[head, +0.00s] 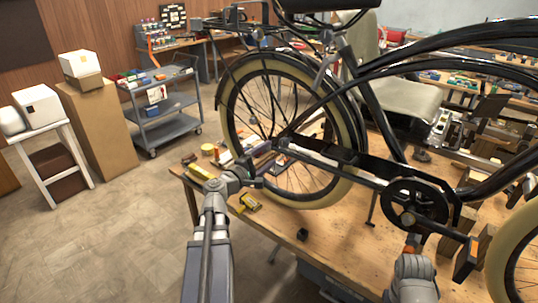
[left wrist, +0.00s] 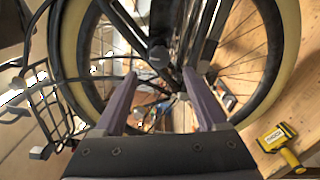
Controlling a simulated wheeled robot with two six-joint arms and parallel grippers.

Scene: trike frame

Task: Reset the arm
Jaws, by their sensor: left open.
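My left arm reaches up from the bottom of the head view, and its gripper (head: 256,172) is beside the lower part of the bicycle's whitewall wheel. In the left wrist view the two purple-grey fingers of the gripper (left wrist: 160,80) are spread apart with nothing held between them. Beyond them is the wheel (left wrist: 285,40) with its spokes and hub. In the head view the wheel (head: 305,195) stands on the workbench.
The black bicycle frame (head: 440,178) stands across the wooden workbench (head: 290,228). A yellow tool (head: 249,202) lies near my left gripper and also shows in the left wrist view (left wrist: 278,140). A grey cart (head: 165,110) and cardboard box (head: 98,130) stand left. Floor there is clear.

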